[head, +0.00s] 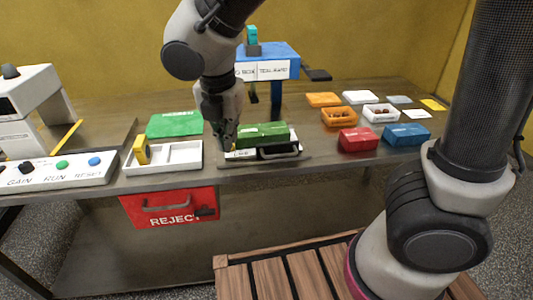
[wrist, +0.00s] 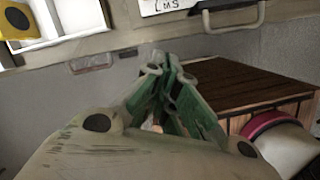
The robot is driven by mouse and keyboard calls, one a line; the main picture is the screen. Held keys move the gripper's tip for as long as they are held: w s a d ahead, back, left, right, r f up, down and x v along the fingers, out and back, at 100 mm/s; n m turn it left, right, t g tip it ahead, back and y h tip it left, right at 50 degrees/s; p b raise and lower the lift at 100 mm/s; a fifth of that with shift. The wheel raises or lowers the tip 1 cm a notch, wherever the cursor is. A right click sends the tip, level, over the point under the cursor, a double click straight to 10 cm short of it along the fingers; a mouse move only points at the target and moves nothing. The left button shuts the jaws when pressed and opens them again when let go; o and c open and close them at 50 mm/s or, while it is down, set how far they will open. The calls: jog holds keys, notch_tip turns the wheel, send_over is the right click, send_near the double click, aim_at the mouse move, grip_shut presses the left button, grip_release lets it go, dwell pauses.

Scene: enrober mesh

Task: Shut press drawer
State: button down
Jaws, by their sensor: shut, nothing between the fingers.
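A low unit with a green top (head: 262,134) stands at the middle of the table's front edge. Its white, labelled front (head: 240,155) has a dark handle (head: 279,153); I take this to be the press drawer, but cannot tell how far out it is. My gripper (head: 228,146) is shut and empty, pointing down by the left end of the white front. Its fingers (wrist: 163,68) show below the front in the wrist view; contact is unclear.
A white tray (head: 195,166) with a yellow block (head: 142,150) lies to the left. A red REJECT drawer (head: 180,219) hangs under the table. A button panel (head: 75,180) is at far left, red (head: 358,139) and blue (head: 407,134) boxes at right. A wooden pallet (head: 270,284) is in front.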

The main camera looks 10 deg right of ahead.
jog(key=n, duration=0.5)
send_near(230, 159)
jog(key=s+f, duration=0.3)
jog(key=f, duration=0.2)
jog(key=w, duration=0.3)
jog(key=shift+d+f+y, duration=0.2)
jog(key=shift+f+y, duration=0.1)
jog(key=shift+w, duration=0.5)
jog(key=shift+n, duration=0.3)
jog(key=w, duration=0.9)
jog(key=shift+d, duration=0.2)
jog(key=shift+s, duration=0.2)
